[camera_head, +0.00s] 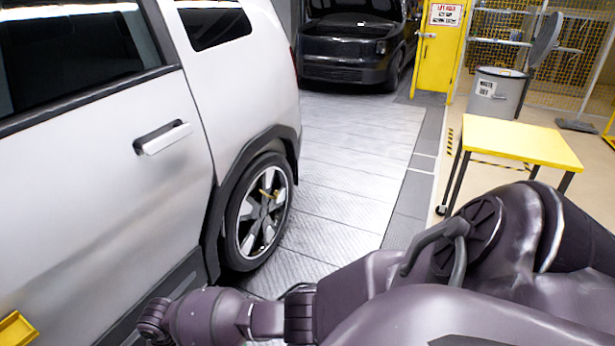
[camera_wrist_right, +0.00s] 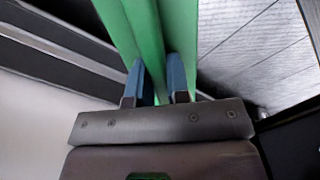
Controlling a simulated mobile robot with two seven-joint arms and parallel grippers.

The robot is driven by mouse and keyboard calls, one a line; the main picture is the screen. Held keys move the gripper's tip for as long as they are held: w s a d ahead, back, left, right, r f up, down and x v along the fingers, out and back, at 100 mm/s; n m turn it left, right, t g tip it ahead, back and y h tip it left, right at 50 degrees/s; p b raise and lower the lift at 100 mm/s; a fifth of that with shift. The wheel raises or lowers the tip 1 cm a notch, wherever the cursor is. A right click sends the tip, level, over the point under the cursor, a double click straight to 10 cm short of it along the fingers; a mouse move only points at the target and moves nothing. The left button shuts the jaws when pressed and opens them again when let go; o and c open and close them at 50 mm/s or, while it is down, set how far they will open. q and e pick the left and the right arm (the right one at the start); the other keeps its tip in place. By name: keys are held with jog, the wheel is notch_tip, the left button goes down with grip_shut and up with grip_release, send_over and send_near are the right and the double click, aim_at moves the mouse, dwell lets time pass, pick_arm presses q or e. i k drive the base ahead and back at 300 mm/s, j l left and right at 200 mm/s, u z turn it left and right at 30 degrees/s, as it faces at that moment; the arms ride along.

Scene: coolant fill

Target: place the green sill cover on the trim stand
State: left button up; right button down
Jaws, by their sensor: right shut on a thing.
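The green sill cover (camera_wrist_right: 180,30) is a long green strip in the right wrist view, running up out of the top of the picture. My right gripper (camera_wrist_right: 157,72) has its two blue fingers closed on the strip's near end. The far end of the cover is out of frame. In the head view neither the cover nor the right gripper's fingers show; a purple arm of mine fills the lower right. My left gripper is not in view. I cannot make out for sure which thing is the trim stand.
A white car (camera_head: 90,210) with its rear wheel (camera_head: 262,212) stands close on the left. A yellow-topped table (camera_head: 520,142) stands at the right, with a grey waste bin (camera_head: 497,95) behind it. A yellow edge (camera_head: 15,330) shows at bottom left. The grey floor (camera_head: 350,155) between is clear.

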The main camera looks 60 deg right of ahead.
aim_at(510, 125)
jog(key=z, duration=3.55)
jog(key=i+z, duration=0.65)
jog(key=i+j, duration=0.15)
jog(key=i, duration=0.35)
jog(key=i+j, duration=0.15)
jog(key=i, duration=2.5)
jog(key=i+u, duration=0.25)
jog(key=i, duration=0.85)
